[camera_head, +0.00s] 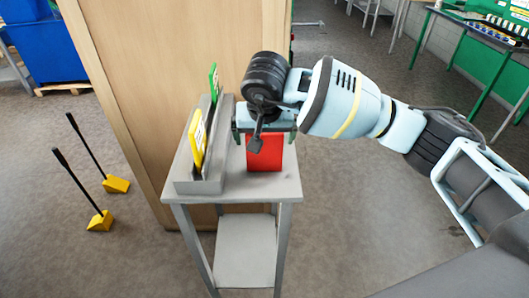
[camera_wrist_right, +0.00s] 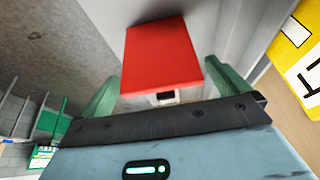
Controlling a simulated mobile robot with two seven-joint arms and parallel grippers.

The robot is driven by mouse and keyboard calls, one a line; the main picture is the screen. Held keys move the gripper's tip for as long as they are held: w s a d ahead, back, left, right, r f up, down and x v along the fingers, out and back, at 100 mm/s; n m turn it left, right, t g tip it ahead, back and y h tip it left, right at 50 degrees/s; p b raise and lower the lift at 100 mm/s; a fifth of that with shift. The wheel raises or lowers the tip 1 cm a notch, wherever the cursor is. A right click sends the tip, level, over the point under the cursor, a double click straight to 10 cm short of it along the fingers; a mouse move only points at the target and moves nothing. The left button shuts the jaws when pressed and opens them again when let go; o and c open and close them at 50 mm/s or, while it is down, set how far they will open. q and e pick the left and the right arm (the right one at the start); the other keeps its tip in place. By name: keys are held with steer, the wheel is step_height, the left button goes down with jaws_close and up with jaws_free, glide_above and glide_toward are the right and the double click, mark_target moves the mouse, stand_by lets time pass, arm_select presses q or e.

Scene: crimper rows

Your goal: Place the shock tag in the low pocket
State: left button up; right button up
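A red tag-like piece (camera_head: 265,153) is upright over the right part of a small grey table; whether it touches the top is unclear. No marking shows that it is the shock tag. My right gripper (camera_head: 265,134) is above it, pointing down. In the right wrist view the red piece (camera_wrist_right: 162,55) lies between the spread green fingers (camera_wrist_right: 162,80), with narrow gaps at its sides. A grey rack (camera_head: 188,186) beside it holds a yellow card (camera_head: 197,141) in front and a green card (camera_head: 214,83) behind. Which pocket is low is unclear. My left gripper is out of view.
The grey table (camera_head: 285,187) has a lower shelf (camera_head: 245,250) and stands against a wooden panel (camera_head: 135,90). Two yellow wedges with black handles (camera_head: 100,221) are on the floor at left. Green benches (camera_head: 500,50) stand far right. Floor right of the table is clear.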

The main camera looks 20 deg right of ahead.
steer(key=c, duration=1.2)
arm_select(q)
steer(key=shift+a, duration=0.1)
arm_select(e)
steer(key=shift+r, duration=0.5)
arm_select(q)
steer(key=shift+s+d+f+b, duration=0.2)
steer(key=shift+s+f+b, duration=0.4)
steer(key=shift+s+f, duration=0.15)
arm_select(e)
steer(key=s+d+r, duration=0.2)
steer(key=s+d, duration=0.1)
steer(key=s, duration=0.4)
steer(key=s+d+r, duration=0.2)
steer(key=s+d, duration=0.1)
steer(key=s, duration=0.4)
steer(key=shift+s+d, duration=0.15)
steer(key=shift+s, duration=0.25)
